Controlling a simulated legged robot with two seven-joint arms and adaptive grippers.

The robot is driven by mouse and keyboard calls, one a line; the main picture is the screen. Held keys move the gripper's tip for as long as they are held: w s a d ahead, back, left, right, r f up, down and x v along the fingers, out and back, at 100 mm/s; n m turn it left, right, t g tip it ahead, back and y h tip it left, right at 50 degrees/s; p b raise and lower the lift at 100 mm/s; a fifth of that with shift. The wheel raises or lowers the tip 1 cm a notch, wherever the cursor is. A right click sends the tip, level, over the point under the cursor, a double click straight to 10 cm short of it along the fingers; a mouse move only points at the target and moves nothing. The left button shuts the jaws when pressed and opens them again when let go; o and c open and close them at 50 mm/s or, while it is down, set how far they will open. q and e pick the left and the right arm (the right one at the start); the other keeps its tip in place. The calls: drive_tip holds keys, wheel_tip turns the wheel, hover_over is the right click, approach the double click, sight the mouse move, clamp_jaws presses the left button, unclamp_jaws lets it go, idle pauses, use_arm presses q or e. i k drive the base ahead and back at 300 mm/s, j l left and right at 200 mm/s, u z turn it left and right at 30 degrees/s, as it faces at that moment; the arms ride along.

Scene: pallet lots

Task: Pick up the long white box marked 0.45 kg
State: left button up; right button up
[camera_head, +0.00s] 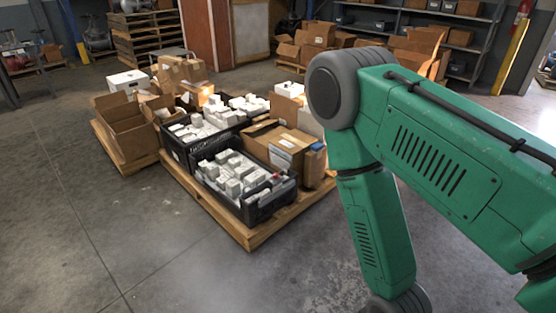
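Several small white boxes (232,176) lie in the front black crate (266,210). More white boxes (192,131) lie in the black crate behind it (174,149). The markings are too small to read, so I cannot tell which box is marked 0.45 kg. A green arm, mine, comes in from the right and bends downward at its grey joint. Its lower end leaves the picture at the bottom, so its gripper is out of view. No left arm or left gripper shows.
The crates stand on a wooden pallet (264,234) with cardboard boxes (282,146) beside them. An open cardboard box (130,129) stands on another pallet at the left. Shelves (405,13) and piled cartons (315,37) are at the back. The floor in front is clear.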

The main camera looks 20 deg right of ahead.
sight(246, 169)
drive_tip(key=i+j+z, duration=0.15)
drive_tip(key=i+z, duration=0.35)
drive_tip(key=i+j+z, duration=0.25)
drive_tip(key=z, duration=0.25)
drive_tip(key=i+j+z, duration=0.3)
drive_tip(key=j+z, duration=0.2)
drive_tip(key=i+j, duration=0.2)
drive_tip(key=j, duration=0.2)
drive_tip(key=i+j+z, duration=0.1)
drive_tip(key=j, duration=0.3)
drive_tip(key=i+j, duration=0.25)
drive_tip(key=j, duration=0.15)
drive_tip(key=i+j+z, duration=0.1)
drive_tip(key=j, duration=0.3)
drive_tip(key=i+j, duration=0.25)
drive_tip(key=j, duration=0.15)
drive_tip(key=i+j+z, duration=0.1)
drive_tip(key=j, duration=0.3)
drive_tip(key=i+j, duration=0.2)
drive_tip(key=j, duration=0.25)
drive_tip(key=i+j, duration=0.15)
drive_tip(key=j, duration=0.25)
drive_tip(key=z, duration=0.05)
